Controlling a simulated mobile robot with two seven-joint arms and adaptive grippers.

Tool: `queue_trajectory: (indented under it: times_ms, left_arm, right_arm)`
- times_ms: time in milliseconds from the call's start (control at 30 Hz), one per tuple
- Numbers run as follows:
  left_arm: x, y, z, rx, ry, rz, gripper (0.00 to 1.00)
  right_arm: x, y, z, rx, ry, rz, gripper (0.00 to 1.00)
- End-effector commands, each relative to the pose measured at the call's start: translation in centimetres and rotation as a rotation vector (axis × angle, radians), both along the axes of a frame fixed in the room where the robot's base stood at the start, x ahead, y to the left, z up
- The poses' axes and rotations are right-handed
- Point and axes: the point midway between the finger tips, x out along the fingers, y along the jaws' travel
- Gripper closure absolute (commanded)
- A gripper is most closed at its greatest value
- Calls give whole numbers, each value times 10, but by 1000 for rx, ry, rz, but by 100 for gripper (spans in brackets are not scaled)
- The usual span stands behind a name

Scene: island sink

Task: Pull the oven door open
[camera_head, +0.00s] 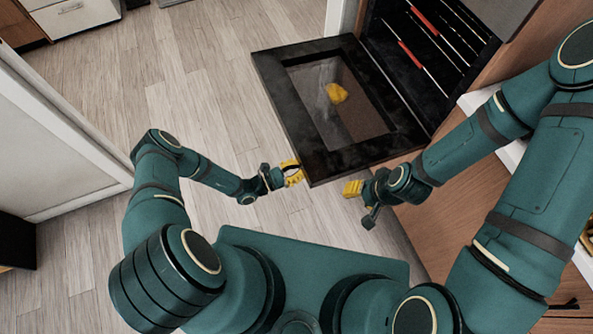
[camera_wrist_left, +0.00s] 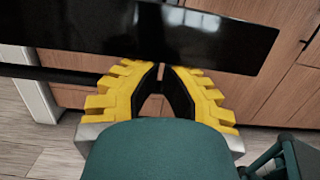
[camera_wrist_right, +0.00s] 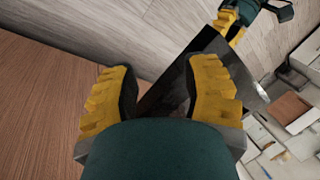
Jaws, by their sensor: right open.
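The black oven door (camera_head: 279,95) is folded down, roughly level, in front of the oven (camera_head: 425,50); its glass is dark with a yellow reflection. My left gripper (camera_head: 298,172) is at the door's near left corner, its fingertips drawn together. In the left wrist view the fingers (camera_wrist_left: 160,70) come up to the door's black panel (camera_wrist_left: 150,35), and I cannot tell whether they touch it. A dark bar (camera_wrist_left: 50,75) runs behind the left finger. My right gripper (camera_head: 347,188) is open beside the near right edge of the door; no handle shows between its fingers (camera_wrist_right: 160,85).
Inside the oven are wire racks (camera_head: 440,40) with red parts. A wooden cabinet front (camera_head: 400,222) lies close to my right arm. A white wall edge (camera_head: 60,110) stands at the left. The wooden floor (camera_head: 200,90) left of the door is clear.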

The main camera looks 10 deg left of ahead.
Motion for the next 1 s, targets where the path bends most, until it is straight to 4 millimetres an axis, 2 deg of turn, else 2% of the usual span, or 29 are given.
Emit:
queue_trajectory:
  times_ms: [467, 1000]
  left_arm:
    - [1, -1, 8, -3, -3, 0, 100]
    - [6, -8, 75, 85, 59, 2, 100]
  right_arm:
    - [1, 0, 4, 0, -2, -2, 53]
    - [19, -4, 72, -8, -43, -34, 53]
